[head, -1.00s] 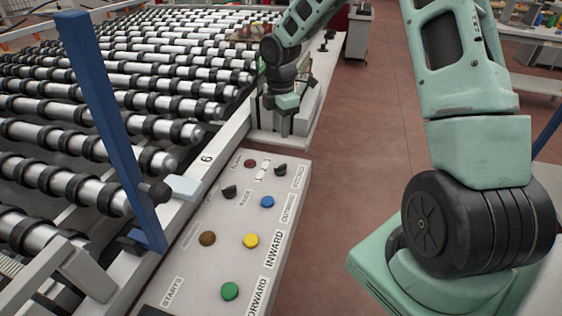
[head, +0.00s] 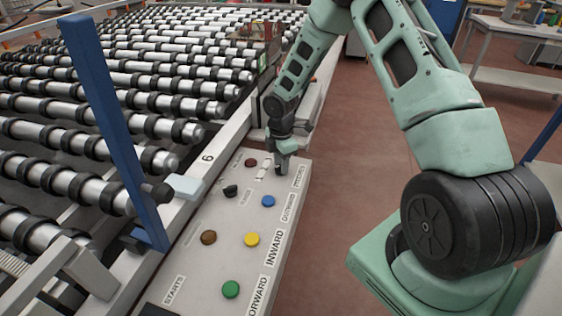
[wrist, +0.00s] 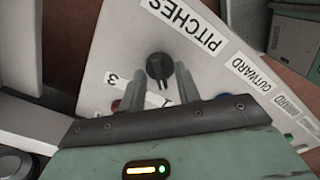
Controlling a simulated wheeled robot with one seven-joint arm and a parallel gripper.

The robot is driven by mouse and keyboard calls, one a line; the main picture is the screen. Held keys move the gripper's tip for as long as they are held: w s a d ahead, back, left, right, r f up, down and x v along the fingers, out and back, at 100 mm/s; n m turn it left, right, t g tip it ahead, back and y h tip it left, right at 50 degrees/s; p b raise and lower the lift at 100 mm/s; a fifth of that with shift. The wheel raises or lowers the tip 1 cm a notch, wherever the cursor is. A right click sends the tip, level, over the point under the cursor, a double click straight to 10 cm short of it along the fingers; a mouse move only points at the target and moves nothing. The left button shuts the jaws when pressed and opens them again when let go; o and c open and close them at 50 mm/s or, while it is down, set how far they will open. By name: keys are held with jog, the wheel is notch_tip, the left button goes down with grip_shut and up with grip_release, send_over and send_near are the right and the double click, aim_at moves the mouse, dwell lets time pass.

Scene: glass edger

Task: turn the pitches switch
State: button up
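The pitches switch (wrist: 159,66) is a black round knob with a raised grip on the light grey control panel, beside the PITCHES label (wrist: 197,27) in the wrist view. My gripper (wrist: 160,74) has its two grey fingers apart, one on each side of the knob. Whether they touch it I cannot tell. In the head view my gripper (head: 282,168) points down over the far right part of the panel (head: 225,250) and hides the switch. Nothing is seen held in it.
A second black switch (head: 231,191) sits to the left. Blue (head: 268,201), yellow (head: 251,239), brown (head: 208,237), green (head: 231,289) and dark red (head: 251,162) buttons are close by. A blue post (head: 105,120) and the roller bed (head: 100,130) stand left. Open floor lies right.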

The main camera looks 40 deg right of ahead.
grip_shut()
jog(key=shift+m, duration=0.3)
jog(key=m, duration=0.3)
jog(key=shift+b, duration=0.3)
jog(key=m, duration=0.5)
jog(key=shift+b, duration=0.35)
jog(key=m, duration=0.4)
jog(key=shift+m+b, duration=0.3)
jog(key=shift+b, duration=0.05)
jog(key=m, duration=0.4)
jog(key=shift+m, duration=0.3)
